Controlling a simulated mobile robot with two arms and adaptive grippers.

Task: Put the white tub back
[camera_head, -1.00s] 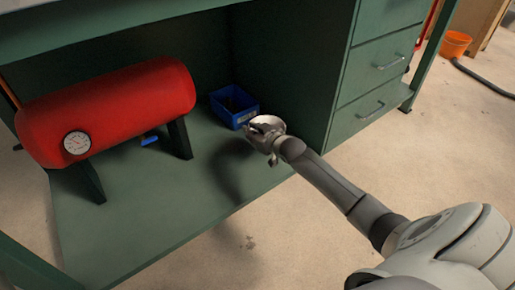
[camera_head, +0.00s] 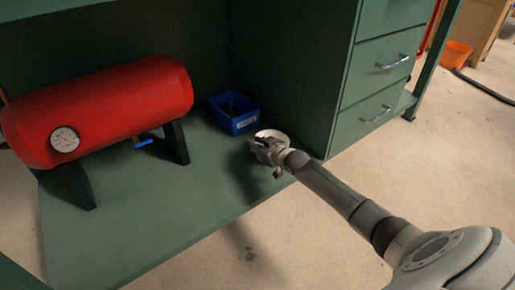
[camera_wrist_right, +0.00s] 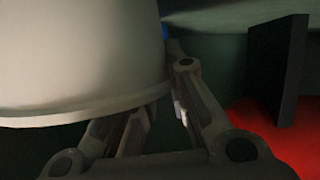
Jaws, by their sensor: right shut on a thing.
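The white tub (camera_head: 271,133) is at the right end of the green lower shelf, just in front of the blue bin (camera_head: 234,122). My right gripper (camera_head: 262,147) is shut on it at its near side. In the right wrist view the tub (camera_wrist_right: 75,55) fills the upper left, its rim crossing near the gripper fingers (camera_wrist_right: 160,105). I cannot tell whether the tub touches the shelf. My left gripper is not in view.
A red tank (camera_head: 100,110) with a gauge and blue valve handle stands on dark legs at the left. The green drawer cabinet (camera_head: 340,125) rises close on the tub's right. The shelf's front middle (camera_head: 150,215) is clear.

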